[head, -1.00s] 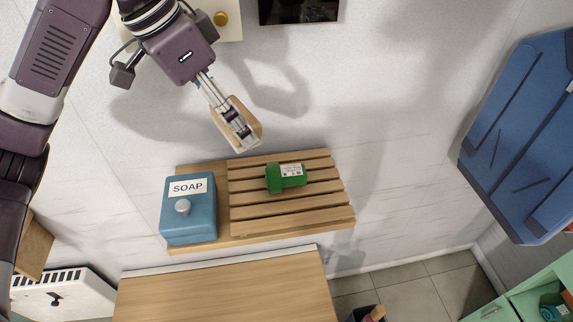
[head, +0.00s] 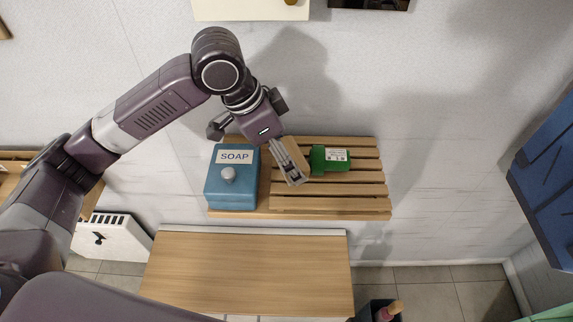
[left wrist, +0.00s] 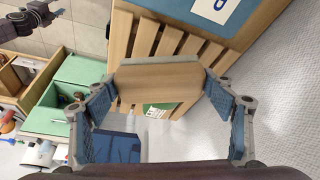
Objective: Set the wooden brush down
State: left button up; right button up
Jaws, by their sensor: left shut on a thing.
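My left gripper (head: 293,174) is shut on the wooden brush (head: 297,152), a pale wooden block. In the left wrist view the brush (left wrist: 160,80) spans between the two fingers. In the head view it appears over the left part of the slatted wooden rack (head: 340,203), beside the green box. I cannot tell whether it touches the slats. The brush's underside is hidden. A dark arm part, likely my right gripper (left wrist: 35,17), shows small at the top left of the left wrist view; its jaws are unclear.
A blue SOAP dispenser (head: 232,190) stands on the rack's left end, close to my gripper. A green box (head: 331,159) lies on the slats just right of the brush. The rack's right and front slats are clear. A wooden counter (head: 245,275) is in front.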

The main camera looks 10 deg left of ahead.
pick_arm(q)
notch_tip(320, 180, down, 4)
jog(key=shift+r, duration=0.15)
pick_arm(e)
jog(key=shift+s+r, duration=0.2)
jog(key=shift+s, duration=0.6)
pick_arm(q)
jog(key=shift+f, duration=0.2)
jog(key=o, duration=1.1)
jog(key=shift+f, duration=0.1)
jog(key=shift+o, duration=0.4)
pick_arm(e)
jog(key=shift+w, duration=0.1)
